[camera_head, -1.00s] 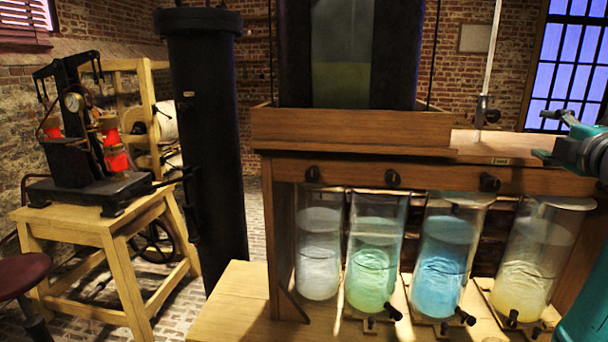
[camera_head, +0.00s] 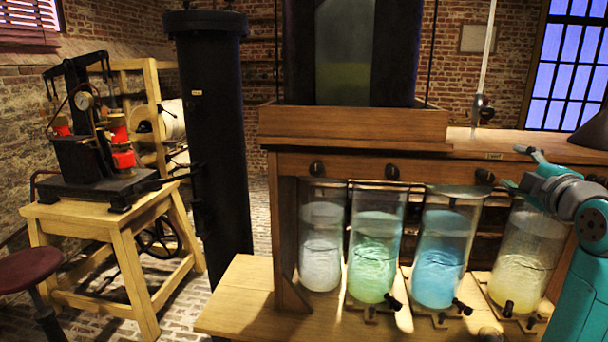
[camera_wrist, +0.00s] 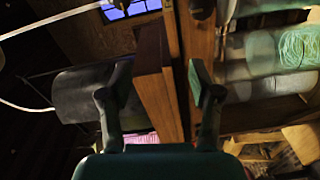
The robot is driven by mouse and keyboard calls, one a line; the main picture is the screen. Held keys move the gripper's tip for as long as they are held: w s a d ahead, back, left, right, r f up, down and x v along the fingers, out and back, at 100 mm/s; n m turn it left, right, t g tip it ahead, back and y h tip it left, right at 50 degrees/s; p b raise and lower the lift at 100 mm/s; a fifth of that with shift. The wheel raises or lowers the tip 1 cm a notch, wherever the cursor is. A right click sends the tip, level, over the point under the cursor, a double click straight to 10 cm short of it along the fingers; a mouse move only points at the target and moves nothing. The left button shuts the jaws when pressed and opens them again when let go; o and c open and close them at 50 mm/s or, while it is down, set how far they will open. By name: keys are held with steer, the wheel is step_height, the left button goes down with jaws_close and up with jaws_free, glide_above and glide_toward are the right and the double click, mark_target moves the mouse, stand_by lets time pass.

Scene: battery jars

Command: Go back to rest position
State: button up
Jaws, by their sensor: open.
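My gripper (camera_head: 518,168) is at the right of the head view, in front of the wooden bench's upper rail and close to the tops of the right-hand jars. In the wrist view my gripper (camera_wrist: 158,88) shows two dark fingers spread wide, with nothing between them. Glass jars stand in a row under the rail: one with clear liquid (camera_head: 321,250), one green (camera_head: 374,258), one blue (camera_head: 440,262) and one yellow (camera_head: 522,265). My arm hides part of the yellow jar's right side.
The wooden bench (camera_head: 350,167) carries a large dark-framed tank (camera_head: 343,50). A black column (camera_head: 215,150) stands left of it. Further left are a wooden table (camera_head: 85,212) with a black apparatus (camera_head: 95,150) and a red stool (camera_head: 28,270). Brick floor shows between them.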

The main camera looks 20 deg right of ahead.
steer(key=w+a+f+m+y, duration=0.1)
steer(key=a+f+m, duration=0.1)
steer(key=a+f, duration=0.5)
steer(key=w+a+f+m+y, duration=0.1)
steer(key=a+f+m, duration=0.15)
steer(key=f, duration=0.95)
steer(key=w+a+f+m, duration=0.1)
steer(key=a+f, duration=0.5)
steer(key=f, duration=0.3)
steer(key=s+a+f+m+y, duration=0.25)
steer(key=s+a+f, duration=0.65)
steer(key=a+f, duration=0.45)
steer(key=s+a+f+y, duration=0.1)
steer(key=s+a, duration=0.3)
steer(key=s, duration=0.5)
steer(key=s+a+f+m+y, duration=0.1)
steer(key=s+a, duration=0.3)
steer(key=s, duration=0.5)
steer(key=s+a+f+m+y, duration=0.1)
steer(key=s+a+y, duration=0.1)
steer(key=s+a, duration=0.3)
steer(key=s, duration=0.4)
steer(key=shift+g, duration=0.4)
